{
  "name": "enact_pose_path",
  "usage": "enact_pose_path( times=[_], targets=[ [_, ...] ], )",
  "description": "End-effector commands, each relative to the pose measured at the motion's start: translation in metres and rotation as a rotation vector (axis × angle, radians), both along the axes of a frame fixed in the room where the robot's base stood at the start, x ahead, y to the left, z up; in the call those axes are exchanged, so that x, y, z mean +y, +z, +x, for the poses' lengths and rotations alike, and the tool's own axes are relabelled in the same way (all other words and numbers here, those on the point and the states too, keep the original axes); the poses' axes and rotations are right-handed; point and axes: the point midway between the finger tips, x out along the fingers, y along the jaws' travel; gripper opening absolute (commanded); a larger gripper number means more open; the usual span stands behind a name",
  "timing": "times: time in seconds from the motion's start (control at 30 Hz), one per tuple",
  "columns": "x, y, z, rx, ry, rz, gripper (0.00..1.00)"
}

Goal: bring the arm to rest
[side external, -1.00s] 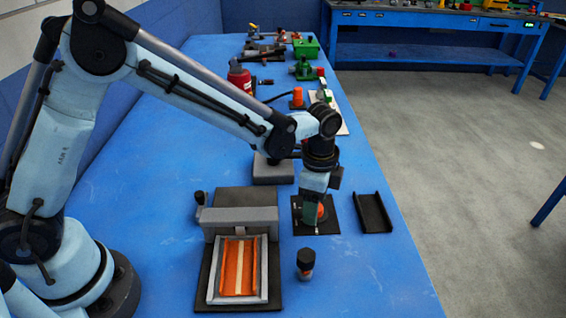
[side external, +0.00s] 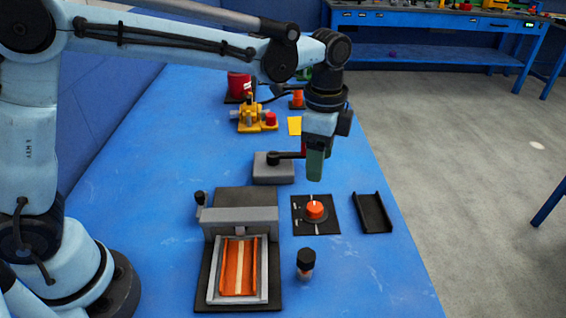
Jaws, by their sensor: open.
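My gripper (side external: 315,168) hangs from my arm above the blue bench, pointing down, and appears empty. It is raised clear above and behind an orange round knob (side external: 315,210) on a black square plate with white marks. The knob's white line shows on its top. The gap between the fingers is hard to see from this side.
A grey press-like frame (side external: 240,218) with an orange and cream piece stands at front. A small dark-capped jar (side external: 306,263) and a black tray (side external: 372,213) are near. A grey box with a lever (side external: 273,168) and a yellow device (side external: 256,118) stand behind. The bench's right edge is close.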

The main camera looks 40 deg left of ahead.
Motion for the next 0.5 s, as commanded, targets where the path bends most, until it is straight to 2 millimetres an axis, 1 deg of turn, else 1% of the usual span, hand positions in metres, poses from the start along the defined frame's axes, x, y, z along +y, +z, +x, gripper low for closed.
enact_pose_path(
  times=[0.33, 0.43, 0.5],
  targets=[
    [0.001, 0.002, 0.000, -0.002, 0.004, 0.000, 0.64],
    [0.007, 0.006, -0.003, -0.018, 0.039, -0.007, 0.64],
    [0.016, 0.011, -0.008, -0.044, 0.091, -0.016, 0.64]
  ],
)
